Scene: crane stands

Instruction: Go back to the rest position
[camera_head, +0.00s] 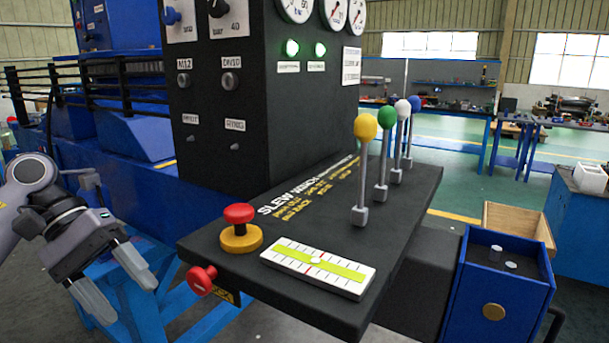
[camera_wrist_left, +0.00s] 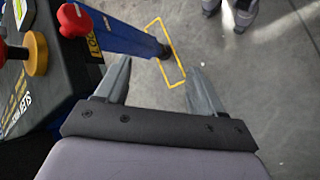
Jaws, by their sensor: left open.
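My left gripper (camera_head: 115,282) is at the left of the head view, beside the left end of the black control panel (camera_head: 405,217). Its two fingers are apart and nothing is between them. The left wrist view also shows the open gripper (camera_wrist_left: 157,82) above bare grey floor. The red knob (camera_head: 201,280) on the panel's front edge is to the right of the gripper, apart from it. My right gripper is in neither view.
The panel carries a red mushroom button (camera_head: 239,214) on a yellow base, a level gauge (camera_head: 318,268) and several ball-topped levers (camera_head: 364,165). A blue box (camera_head: 500,290) stands at right. A blue frame leg (camera_wrist_left: 120,35) is close to the gripper.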

